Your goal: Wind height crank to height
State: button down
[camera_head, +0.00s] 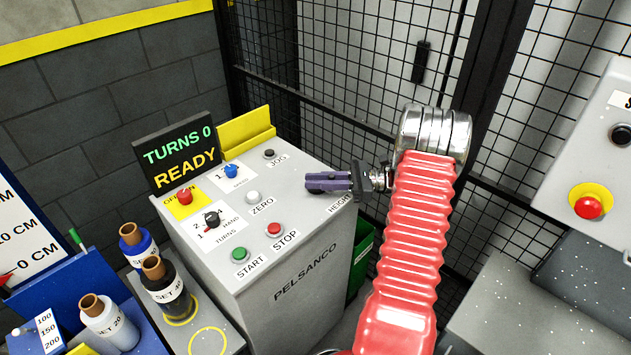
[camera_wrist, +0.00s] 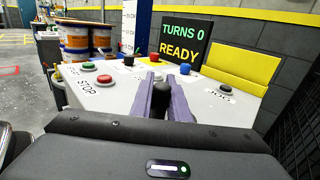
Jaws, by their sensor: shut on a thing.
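The grey control panel (camera_head: 297,262) labelled PELSANCO has a HEIGHT label at its right corner, partly covered by my gripper. My gripper (camera_head: 325,182) reaches in from the right over that label, its purple fingers low at the panel top. In the wrist view, my gripper (camera_wrist: 162,88) is shut on a black knob (camera_wrist: 160,101), which looks like the height crank's handle. The crank's arm is hidden. The display (camera_head: 177,153) reads TURNS 0 and READY. A white scale (camera_head: 22,235) marked in CM stands at the left edge, with a red pointer low beside it.
The panel carries START (camera_head: 240,255), STOP (camera_head: 274,229), ZERO (camera_head: 253,197) and JOG (camera_head: 269,154) buttons and a turns selector (camera_head: 212,219). Labelled spools (camera_head: 165,287) stand left. Mesh fencing rises behind. A red emergency button (camera_head: 588,207) is at right.

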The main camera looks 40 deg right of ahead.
jog(key=shift+d, duration=0.1)
jog(key=c, duration=1.7)
grip_release()
jog(key=shift+v, duration=3.8)
jog(key=shift+w, duration=0.1)
